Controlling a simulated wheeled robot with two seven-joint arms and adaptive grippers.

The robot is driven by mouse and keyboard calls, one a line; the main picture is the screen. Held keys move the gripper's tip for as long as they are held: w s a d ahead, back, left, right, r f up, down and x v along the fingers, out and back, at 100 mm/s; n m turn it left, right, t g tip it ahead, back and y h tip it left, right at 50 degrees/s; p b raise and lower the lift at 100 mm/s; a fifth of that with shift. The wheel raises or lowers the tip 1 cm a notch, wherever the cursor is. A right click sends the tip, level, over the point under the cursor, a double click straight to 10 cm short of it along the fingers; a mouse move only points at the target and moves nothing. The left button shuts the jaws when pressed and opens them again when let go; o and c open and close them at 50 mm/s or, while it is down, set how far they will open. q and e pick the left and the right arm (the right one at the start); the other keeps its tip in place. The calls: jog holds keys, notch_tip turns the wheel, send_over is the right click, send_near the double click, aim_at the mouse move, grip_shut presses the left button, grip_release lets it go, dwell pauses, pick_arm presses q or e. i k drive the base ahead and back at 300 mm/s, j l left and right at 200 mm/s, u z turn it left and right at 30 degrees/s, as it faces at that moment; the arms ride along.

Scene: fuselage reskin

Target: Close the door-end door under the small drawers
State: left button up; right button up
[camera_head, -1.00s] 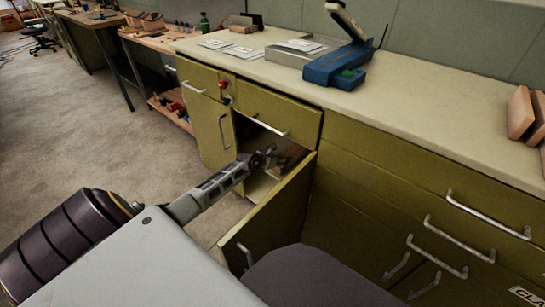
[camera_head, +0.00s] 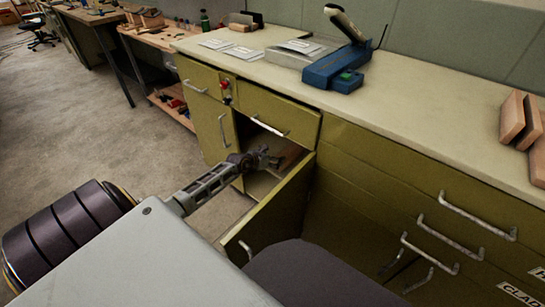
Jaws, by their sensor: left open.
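The open door (camera_head: 272,215) is olive green and swings out from the cabinet below a small drawer (camera_head: 277,114). Its handle (camera_head: 246,250) shows near the lower free edge. Behind it the cabinet opening is dark, with a pale shelf or floor (camera_head: 262,184) inside. My left gripper (camera_head: 268,157) is open, in front of the opening and on the inner side of the door. Whether it touches the door cannot be told. The lower part of the door is hidden by a dark grey rounded part of mine. My right gripper does not show.
A closed door with a vertical handle (camera_head: 222,131) stands left of the opening. Wide drawers (camera_head: 420,190) with metal handles lie to the right. The countertop (camera_head: 420,110) holds a blue tool (camera_head: 335,68), papers and wooden blocks. The floor on the left (camera_head: 80,140) is clear.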

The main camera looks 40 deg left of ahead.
aim_at(278, 217)
jog(key=u, duration=1.05)
